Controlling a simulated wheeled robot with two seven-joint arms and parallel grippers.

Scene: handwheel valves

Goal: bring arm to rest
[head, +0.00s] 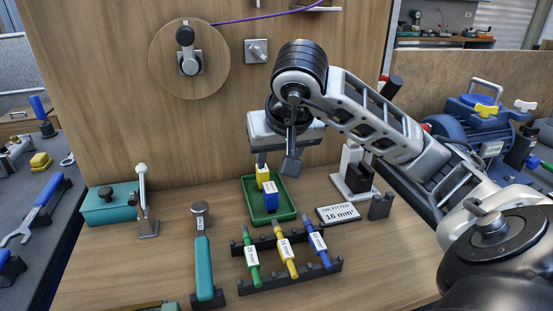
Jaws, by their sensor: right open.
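My right arm (378,128) comes in from the right and reaches over the wooden bench. My right gripper (277,163) points down, open, above a green tray (286,213). A yellow block (262,177) and a blue block (270,198) with a white label are in or over the tray. The left fingertip is close to the yellow block's top; I cannot tell whether they touch. Nothing shows between the fingers. My left gripper is not in view.
A sign reading 16 mm² (340,213) and a white-and-black device (355,175) stand right of the tray. A rack (290,278) holds green, yellow and blue tools in front. A teal-handled tool (203,255) and a teal box (108,205) are left. A wooden panel (120,90) rises behind.

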